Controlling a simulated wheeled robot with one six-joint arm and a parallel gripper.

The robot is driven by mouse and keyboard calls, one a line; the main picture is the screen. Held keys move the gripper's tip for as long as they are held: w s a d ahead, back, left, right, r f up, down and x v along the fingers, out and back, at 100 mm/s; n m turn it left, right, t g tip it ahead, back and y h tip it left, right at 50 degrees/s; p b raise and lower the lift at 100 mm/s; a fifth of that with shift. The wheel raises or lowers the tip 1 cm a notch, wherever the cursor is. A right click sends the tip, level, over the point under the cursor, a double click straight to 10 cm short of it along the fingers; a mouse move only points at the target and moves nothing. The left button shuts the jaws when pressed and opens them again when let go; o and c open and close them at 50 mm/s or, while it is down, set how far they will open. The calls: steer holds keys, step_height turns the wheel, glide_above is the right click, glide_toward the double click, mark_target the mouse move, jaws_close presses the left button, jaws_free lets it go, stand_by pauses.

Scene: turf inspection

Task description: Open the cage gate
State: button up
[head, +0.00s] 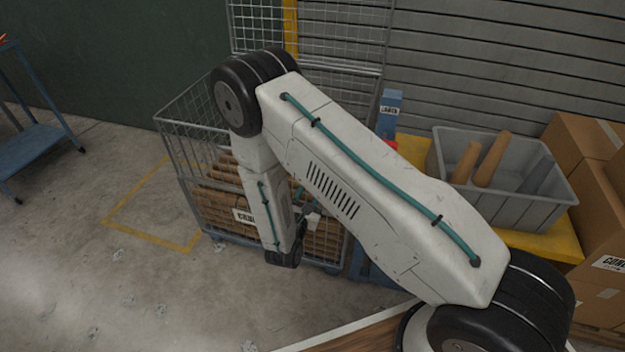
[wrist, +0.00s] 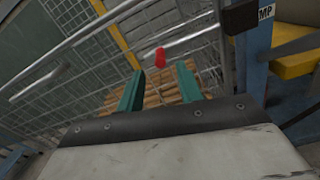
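The wire cage (head: 183,122) stands behind my arm in the head view, a grey mesh trolley with brown rolls (head: 222,195) inside. My arm hides much of its front, and I cannot tell which panel is the gate or whether it is latched. In the wrist view the mesh (wrist: 75,85) fills the area ahead. My gripper (wrist: 159,71) has two teal fingers spread apart with nothing visibly held between them. A small red piece (wrist: 160,57) shows just beyond the fingertips, in line with the gap. I cannot tell whether the fingers touch anything.
A grey bin (head: 520,195) with brown tubes stands on a yellow surface (head: 540,245) right of the cage. A blue post (head: 391,105) stands between them. Cardboard boxes (head: 590,150) are at the far right. A blue cart (head: 35,145) stands left; the floor before it is mostly clear.

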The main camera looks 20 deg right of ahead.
steer(key=x, duration=0.5)
steer(key=shift+w+d, duration=0.15)
steer(key=shift+d, duration=0.05)
jaws_close()
